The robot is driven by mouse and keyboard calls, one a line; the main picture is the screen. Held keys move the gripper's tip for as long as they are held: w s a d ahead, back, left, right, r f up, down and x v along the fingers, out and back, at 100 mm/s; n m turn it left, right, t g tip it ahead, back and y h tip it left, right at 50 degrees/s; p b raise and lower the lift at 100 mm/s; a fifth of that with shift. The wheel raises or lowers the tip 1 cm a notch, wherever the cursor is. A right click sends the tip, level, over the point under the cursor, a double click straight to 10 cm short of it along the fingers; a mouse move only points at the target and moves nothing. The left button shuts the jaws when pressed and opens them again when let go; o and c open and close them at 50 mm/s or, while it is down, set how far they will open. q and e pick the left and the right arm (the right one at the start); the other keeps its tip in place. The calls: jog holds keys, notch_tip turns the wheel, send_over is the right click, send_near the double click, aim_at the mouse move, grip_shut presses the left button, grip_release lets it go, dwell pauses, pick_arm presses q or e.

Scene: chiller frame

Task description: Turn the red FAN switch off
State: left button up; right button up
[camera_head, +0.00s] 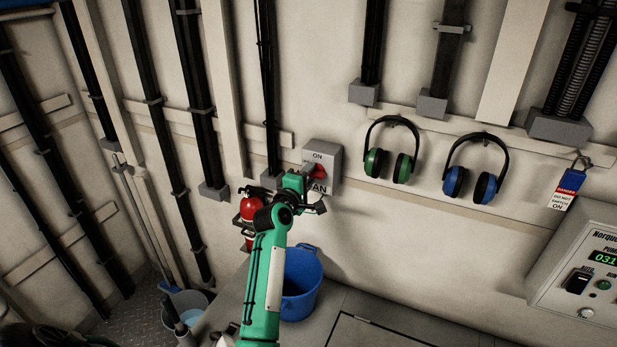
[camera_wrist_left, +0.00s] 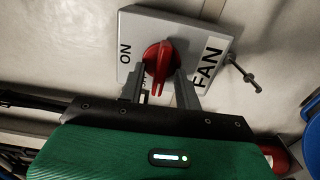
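The FAN switch is a light grey box (camera_head: 325,156) on the wall, marked ON at its top and FAN at its bottom in the head view. Its red knob (camera_head: 319,171) is partly hidden by my left gripper (camera_head: 308,172). In the left wrist view the red knob (camera_wrist_left: 158,62) lies between the two grey fingers of my left gripper (camera_wrist_left: 160,88). The fingers stand apart, one on each side of the knob, with narrow gaps seeming to show. Contact cannot be made out. The fingers hide part of the switch face. My right gripper is not in view.
Green earmuffs (camera_head: 375,165) and blue earmuffs (camera_head: 455,181) hang right of the switch. A red extinguisher (camera_head: 249,208) is left of it. A blue bucket (camera_head: 302,285) stands below. A control panel (camera_head: 560,275) is at far right. A thin metal peg (camera_wrist_left: 245,76) sticks out near FAN.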

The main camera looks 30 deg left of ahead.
pick_arm(q)
jog(key=shift+s, duration=0.1)
jog(key=s+b, duration=0.4)
jog(key=s, duration=0.9)
jog(key=shift+s+d+b, duration=0.3)
jog(key=shift+d+b, duration=0.05)
jog(key=shift+d, duration=0.05)
jog(key=shift+f, duration=0.1)
